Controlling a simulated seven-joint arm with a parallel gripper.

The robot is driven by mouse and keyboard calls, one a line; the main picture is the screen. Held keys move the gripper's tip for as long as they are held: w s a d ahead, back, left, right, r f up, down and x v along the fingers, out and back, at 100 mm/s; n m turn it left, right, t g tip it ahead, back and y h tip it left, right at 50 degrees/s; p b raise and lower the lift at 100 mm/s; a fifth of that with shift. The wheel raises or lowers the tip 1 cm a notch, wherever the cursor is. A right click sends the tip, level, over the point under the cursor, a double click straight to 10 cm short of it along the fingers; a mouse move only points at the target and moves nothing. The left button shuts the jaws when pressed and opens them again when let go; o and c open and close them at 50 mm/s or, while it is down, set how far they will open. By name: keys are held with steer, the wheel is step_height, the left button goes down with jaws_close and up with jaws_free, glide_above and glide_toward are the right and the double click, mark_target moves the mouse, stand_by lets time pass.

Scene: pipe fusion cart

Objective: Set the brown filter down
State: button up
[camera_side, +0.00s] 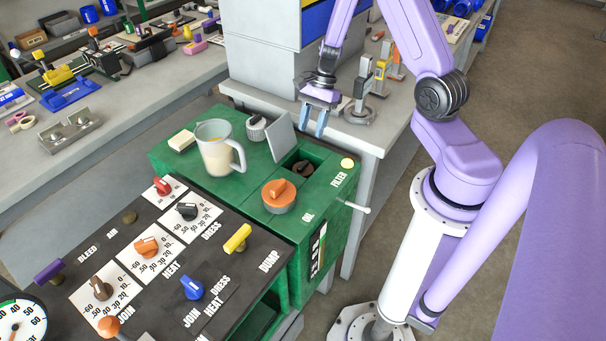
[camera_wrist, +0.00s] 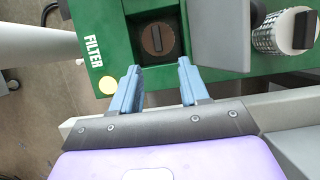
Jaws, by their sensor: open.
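The brown filter (camera_side: 303,169) is a round disc with a dark bar handle. It sits inside the square recess marked FILTER in the green cart top (camera_side: 325,186). In the wrist view the filter (camera_wrist: 157,39) lies in the dark recess just beyond my fingertips, with its bar pointing along the view. My gripper (camera_side: 312,122) is open and empty, above and behind the recess, apart from the filter. In the wrist view its two blue fingers (camera_wrist: 158,72) are spread with nothing between them. The grey lid (camera_side: 281,138) stands raised beside the recess; it also shows in the wrist view (camera_wrist: 222,35).
An orange cap (camera_side: 278,196) marked OIL sits in front of the recess. A knurled silver filter with a black bar (camera_side: 256,128), a beige mug (camera_side: 215,150) and a pale block (camera_side: 182,141) stand on the cart. Upright tools (camera_side: 361,90) stand on the grey bench behind.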

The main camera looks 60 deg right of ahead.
mark_target(303, 164)
steer(key=shift+s+a+x, duration=0.15)
steer(key=shift+x, duration=2.3)
steer(key=shift+s+a+x, duration=0.1)
steer(key=shift+x, duration=2.35)
steer(key=shift+r, duration=0.1)
jaws_close()
